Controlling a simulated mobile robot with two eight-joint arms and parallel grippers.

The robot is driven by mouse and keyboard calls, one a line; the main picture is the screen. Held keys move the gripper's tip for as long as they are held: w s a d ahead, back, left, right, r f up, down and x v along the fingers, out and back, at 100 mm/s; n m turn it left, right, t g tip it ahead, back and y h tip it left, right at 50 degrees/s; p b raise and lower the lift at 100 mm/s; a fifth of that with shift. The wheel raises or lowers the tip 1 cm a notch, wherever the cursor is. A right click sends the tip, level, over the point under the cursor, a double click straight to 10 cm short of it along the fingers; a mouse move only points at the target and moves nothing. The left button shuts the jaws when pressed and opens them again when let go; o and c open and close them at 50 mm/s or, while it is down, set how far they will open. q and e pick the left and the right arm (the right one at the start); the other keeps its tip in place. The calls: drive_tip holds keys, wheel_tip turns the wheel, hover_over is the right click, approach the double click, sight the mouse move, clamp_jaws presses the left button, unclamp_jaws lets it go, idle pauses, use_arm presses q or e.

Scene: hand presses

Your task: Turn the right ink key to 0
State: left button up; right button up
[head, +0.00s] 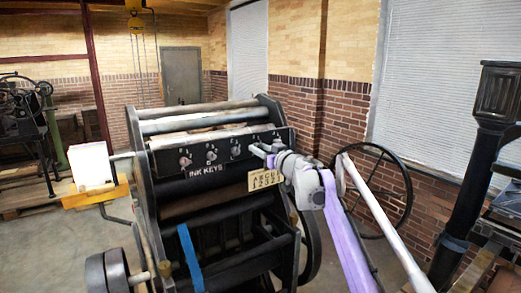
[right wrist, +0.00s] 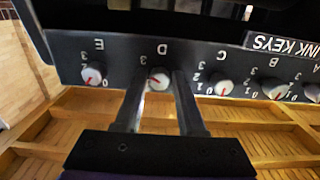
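The press (head: 225,215) carries a dark panel with a row of white knobs and an INK KEYS label (head: 206,170). The right wrist view shows this row upside down, with knob E (right wrist: 92,77) at its left end, which is the right end seen from the head. A red mark on E points down-left in that view; a 0 stands at its lower right. My right gripper (right wrist: 159,88) has its fingers apart on either side of knob D (right wrist: 158,79). Contact with D cannot be told. In the head view this gripper (head: 262,150) covers the panel's right end.
A tan card (head: 265,179) with letters and digits hangs below the panel. Knob C (right wrist: 222,84) is close beside the gripper.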

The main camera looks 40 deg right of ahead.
clamp_jaws()
drive_tip(key=shift+n, duration=0.3)
drive_tip(key=n+p, duration=0.1)
drive_tip(key=n, duration=0.9)
drive_tip(key=shift+n, duration=0.4)
drive_tip(key=n+p, duration=0.1)
drive_tip(key=n, duration=0.5)
drive_tip(key=shift+r, duration=0.1)
use_arm(q)
drive_tip(key=r, duration=0.1)
drive_tip(key=w+r, duration=0.1)
drive_tip(key=r, duration=0.1)
drive_tip(key=w+r+p, duration=0.1)
drive_tip(key=shift+w+r, duration=0.1)
drive_tip(key=shift+r, duration=0.15)
use_arm(e)
drive_tip(key=n, duration=0.6)
drive_tip(key=shift+n, duration=0.4)
